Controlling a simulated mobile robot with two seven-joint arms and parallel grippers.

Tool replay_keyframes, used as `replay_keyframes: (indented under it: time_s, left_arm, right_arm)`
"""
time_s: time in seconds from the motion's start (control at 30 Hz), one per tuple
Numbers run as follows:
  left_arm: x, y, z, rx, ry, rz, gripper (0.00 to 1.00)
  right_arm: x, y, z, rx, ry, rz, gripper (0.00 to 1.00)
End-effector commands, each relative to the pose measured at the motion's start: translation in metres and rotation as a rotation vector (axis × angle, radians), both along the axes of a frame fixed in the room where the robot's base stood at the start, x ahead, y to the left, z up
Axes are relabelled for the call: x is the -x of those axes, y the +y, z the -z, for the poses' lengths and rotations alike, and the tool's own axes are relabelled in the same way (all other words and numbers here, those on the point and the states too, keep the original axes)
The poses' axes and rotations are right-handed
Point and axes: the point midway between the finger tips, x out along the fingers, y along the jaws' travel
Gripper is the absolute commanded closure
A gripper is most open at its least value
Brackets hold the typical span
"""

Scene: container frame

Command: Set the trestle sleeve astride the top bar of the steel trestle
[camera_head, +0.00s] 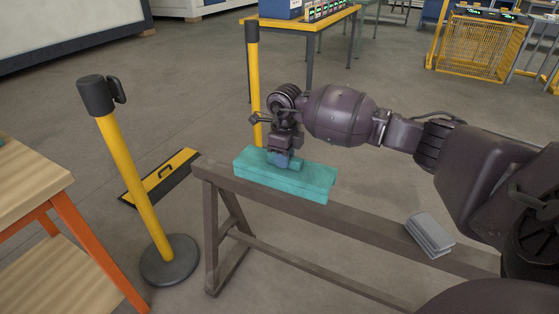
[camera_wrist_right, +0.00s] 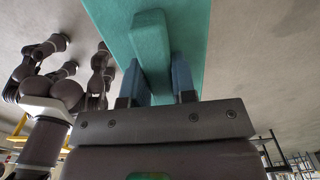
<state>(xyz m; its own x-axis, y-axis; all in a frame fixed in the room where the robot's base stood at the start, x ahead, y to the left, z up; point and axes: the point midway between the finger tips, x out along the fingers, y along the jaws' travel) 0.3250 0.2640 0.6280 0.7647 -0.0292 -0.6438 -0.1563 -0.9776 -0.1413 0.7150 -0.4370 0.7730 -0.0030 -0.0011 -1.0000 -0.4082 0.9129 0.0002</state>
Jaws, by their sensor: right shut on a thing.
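The teal trestle sleeve (camera_head: 308,177) is a long block with a raised ridge along its top. In the head view it lies lengthwise along the left part of the top bar (camera_head: 375,225) of the brown steel trestle. Whether its sides straddle the bar evenly or it hangs just above cannot be told. My right gripper (camera_head: 283,162) points down and is shut on the sleeve's ridge. In the right wrist view the blue fingers (camera_wrist_right: 162,85) stand on both sides of the ridge of the sleeve (camera_wrist_right: 115,15). My left gripper does not show clearly in either view.
A grey ridged block (camera_head: 430,233) sits on the bar to the right. A yellow post (camera_head: 130,170) with a round base stands left of the trestle, another (camera_head: 253,80) behind it. A wooden-topped table (camera_head: 30,185) is at the left edge. A yellow-black plate (camera_head: 160,178) lies on the floor.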

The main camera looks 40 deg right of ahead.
Motion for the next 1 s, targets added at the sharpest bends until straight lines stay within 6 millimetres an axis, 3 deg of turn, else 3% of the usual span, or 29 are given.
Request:
replay_keyframes:
  time_s: [0.57, 1.0]
  left_arm:
    - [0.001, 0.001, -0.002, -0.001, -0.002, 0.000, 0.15]
    - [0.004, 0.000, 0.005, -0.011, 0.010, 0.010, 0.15]
  right_arm:
    - [-0.001, -0.003, -0.001, -0.001, -0.004, 0.030, 0.99]
    - [-0.001, -0.003, 0.026, -0.001, 0.002, 0.029, 0.99]
